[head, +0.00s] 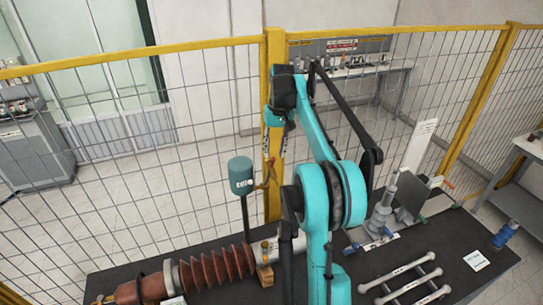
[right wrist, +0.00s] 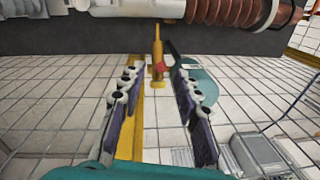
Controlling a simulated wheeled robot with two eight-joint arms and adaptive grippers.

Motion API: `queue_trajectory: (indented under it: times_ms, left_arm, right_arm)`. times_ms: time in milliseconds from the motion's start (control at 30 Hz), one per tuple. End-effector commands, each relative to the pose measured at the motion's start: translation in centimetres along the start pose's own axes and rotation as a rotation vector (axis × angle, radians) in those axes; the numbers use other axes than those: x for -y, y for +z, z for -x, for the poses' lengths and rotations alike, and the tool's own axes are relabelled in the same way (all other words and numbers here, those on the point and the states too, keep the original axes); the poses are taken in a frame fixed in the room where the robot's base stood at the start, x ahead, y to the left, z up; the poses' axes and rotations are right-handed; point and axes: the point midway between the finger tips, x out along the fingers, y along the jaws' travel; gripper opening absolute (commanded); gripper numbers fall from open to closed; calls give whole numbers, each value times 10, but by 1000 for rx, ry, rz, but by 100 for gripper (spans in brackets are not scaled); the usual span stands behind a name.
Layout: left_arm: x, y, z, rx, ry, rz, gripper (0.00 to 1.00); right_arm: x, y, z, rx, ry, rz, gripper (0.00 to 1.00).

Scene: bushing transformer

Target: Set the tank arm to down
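A teal tank (head: 241,175) sits atop a dark arm (head: 245,217) that rises nearly upright from behind the reddish ribbed bushing (head: 215,267). My right gripper (head: 271,143) is above and a little right of the tank. In the right wrist view, my right gripper (right wrist: 155,105) has its two fingers well apart with nothing held between them. The tank (right wrist: 208,85) is partly hidden behind the right-hand finger there. An orange-yellow upright piece (right wrist: 157,50) with a red part shows beyond the gap. My left gripper is not in view.
A yellow-framed mesh fence (head: 274,90) stands behind the dark table (head: 345,270). A rack of grey bars (head: 408,280) and grey fittings (head: 382,213) are on the table's right. A wooden block (head: 265,274) stands beside the bushing. My right arm covers the table's middle.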

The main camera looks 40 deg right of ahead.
Motion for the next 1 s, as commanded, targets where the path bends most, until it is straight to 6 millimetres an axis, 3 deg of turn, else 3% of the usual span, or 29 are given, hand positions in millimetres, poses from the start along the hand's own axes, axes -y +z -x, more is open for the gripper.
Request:
queue_trajectory:
  times_ms: [100, 300, 633, 767, 1000]
  left_arm:
    - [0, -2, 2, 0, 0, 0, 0]
    - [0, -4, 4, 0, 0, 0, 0]
    - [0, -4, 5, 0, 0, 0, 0]
    - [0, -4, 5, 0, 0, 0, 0]
    - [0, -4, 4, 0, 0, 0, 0]
  right_arm:
    - [0, 0, -20, -1, 0, 0, 33]
    - [0, 0, -43, -1, 0, 0, 33]
    - [0, 0, -48, -1, 0, 1, 33]
    - [0, 0, -48, -1, 0, 1, 1]
    - [0, 0, -48, -3, 0, 1, 0]
